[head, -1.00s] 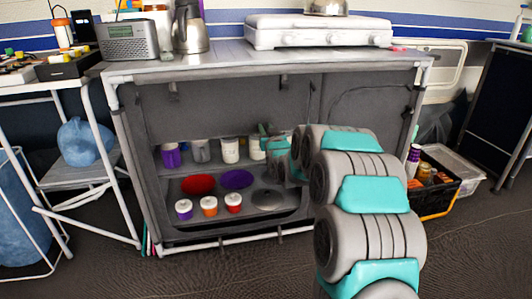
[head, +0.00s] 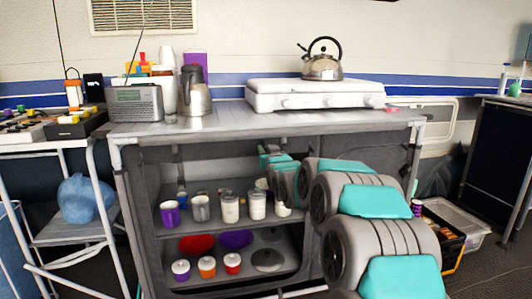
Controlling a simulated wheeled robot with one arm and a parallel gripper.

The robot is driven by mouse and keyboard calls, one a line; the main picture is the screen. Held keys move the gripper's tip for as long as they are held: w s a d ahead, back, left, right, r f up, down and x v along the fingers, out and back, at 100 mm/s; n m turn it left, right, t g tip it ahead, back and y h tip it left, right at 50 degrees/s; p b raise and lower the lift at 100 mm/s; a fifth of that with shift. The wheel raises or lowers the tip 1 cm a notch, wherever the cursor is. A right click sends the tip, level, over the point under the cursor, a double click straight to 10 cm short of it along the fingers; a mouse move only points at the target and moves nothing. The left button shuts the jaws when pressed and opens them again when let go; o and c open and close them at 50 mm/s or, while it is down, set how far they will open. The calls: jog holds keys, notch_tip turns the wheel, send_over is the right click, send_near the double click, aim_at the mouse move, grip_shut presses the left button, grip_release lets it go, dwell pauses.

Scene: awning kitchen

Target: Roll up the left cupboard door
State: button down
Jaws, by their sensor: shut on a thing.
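The left cupboard door (head: 220,151), dark grey fabric, is gathered near the top of the cupboard's left opening, just under the counter. Below it the opening is uncovered. My arm reaches in from the lower right, and my gripper (head: 264,151) is at the door's height near the top of the opening. It is shut on the door, though its fingertips are small and mostly hidden by my own arm links.
Mugs and jars (head: 230,207) stand on the inner shelf, with red and purple dishes (head: 197,243) and small lidded pots (head: 207,267) below. A stove (head: 315,97), kettle (head: 322,62) and steel jug (head: 194,92) stand on the counter (head: 235,127). A crate (head: 452,250) is at right.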

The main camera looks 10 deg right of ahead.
jog(key=shift+r, duration=0.4)
jog(key=c, duration=1.1)
grip_release()
jog(key=o, duration=0.4)
jog(key=shift+f, duration=0.2)
jog(key=s, duration=0.7)
jog(key=shift+s+d, duration=0.15)
jog(key=shift+s, duration=0.2)
